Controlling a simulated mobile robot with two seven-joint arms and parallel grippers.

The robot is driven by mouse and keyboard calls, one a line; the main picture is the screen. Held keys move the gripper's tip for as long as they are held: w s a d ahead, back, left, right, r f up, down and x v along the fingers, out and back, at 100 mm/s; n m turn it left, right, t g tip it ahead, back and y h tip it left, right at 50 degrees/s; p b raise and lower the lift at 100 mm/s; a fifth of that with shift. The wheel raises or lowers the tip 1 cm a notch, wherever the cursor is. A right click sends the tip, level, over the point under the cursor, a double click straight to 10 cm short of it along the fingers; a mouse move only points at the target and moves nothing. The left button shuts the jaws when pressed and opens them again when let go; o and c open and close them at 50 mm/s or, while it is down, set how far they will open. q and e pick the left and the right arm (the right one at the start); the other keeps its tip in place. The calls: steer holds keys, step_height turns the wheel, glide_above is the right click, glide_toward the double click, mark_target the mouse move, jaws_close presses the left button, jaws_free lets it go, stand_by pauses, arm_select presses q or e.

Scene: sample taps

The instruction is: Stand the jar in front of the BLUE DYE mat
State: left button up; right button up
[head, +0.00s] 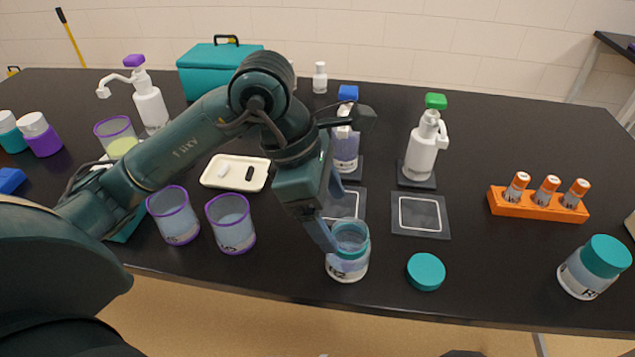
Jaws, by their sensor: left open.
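An open clear jar (348,262) with pale blue contents stands upright near the table's front edge, its label partly readable. Its likely teal lid (426,272) lies to its right. My left gripper (333,222) is open, pointing down at the jar's rim. One finger reaches the rim's left side; I cannot tell whether it touches. A dark mat with a white outline (345,208) lies behind the jar, partly hidden by my gripper, in front of a blue-topped dispenser (346,150). A similar mat (420,217) lies to its right, before a green-topped dispenser (422,152). No mat wording is readable.
Two purple-rimmed cups (231,224) stand left of the jar. A cream tray (207,180) lies behind them. An orange rack (538,210) holds vials at the right. A teal-lidded jar (582,280) stands at the front right. Table between lid and that jar is clear.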

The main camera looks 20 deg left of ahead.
arm_select(q)
steer(key=v, duration=0.5)
steer(key=shift+r, duration=0.15)
steer(key=shift+s, duration=0.15)
